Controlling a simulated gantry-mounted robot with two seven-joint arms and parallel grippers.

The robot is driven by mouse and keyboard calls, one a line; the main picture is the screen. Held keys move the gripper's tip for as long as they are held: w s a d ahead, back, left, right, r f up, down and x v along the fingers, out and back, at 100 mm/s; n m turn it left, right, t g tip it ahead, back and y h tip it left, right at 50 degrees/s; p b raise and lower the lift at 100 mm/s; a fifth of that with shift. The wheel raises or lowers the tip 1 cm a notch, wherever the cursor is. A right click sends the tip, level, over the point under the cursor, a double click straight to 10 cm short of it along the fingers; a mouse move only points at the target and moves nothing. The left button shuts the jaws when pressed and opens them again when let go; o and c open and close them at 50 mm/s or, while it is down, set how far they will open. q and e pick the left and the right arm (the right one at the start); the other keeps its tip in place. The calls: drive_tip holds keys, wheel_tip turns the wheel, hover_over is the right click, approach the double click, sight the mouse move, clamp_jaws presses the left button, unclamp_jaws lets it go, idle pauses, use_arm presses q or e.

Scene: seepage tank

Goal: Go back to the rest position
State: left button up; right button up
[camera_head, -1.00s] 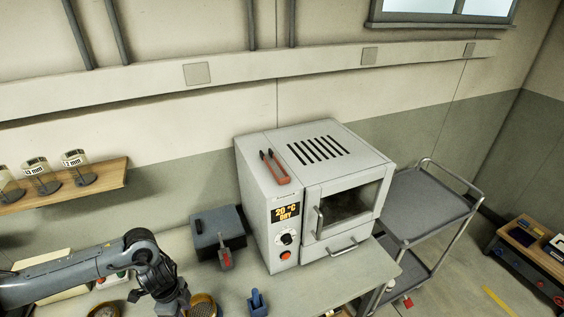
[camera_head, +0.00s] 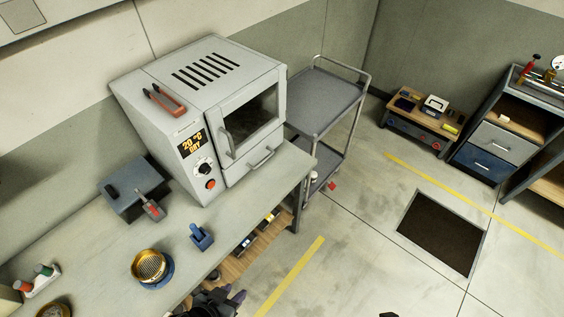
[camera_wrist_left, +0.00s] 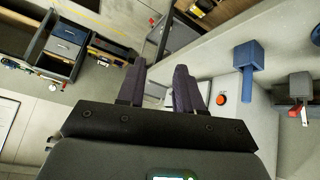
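My left gripper (camera_head: 228,296) shows at the bottom of the head view, by the front edge of the grey workbench (camera_head: 90,240). In the left wrist view its two dark padded fingers (camera_wrist_left: 161,68) stand apart with nothing between them. The gripper is open and empty. Most of the left arm is cut off below the head view.
On the bench are an oven (camera_head: 225,110), a brass sieve (camera_head: 149,266), a blue tool (camera_head: 201,236) and a grey box (camera_head: 131,186). A grey cart (camera_head: 327,101) stands beyond the bench. The floor at right has a dark recessed panel (camera_head: 440,233).

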use_arm(q)
drive_tip(key=s+a+r+g+y, duration=0.1)
drive_tip(key=s+a+g+y, duration=0.3)
drive_tip(key=a, duration=0.4)
wheel_tip(320, 180, up, 13)
drive_tip(key=h+p, duration=0.1)
drive_tip(key=p, duration=1.2)
drive_tip(key=shift+s+d+n+t, duration=0.2)
drive_tip(key=shift+n+t, duration=0.1)
drive_tip(key=shift+r, duration=0.1)
drive_tip(key=shift+a, duration=0.1)
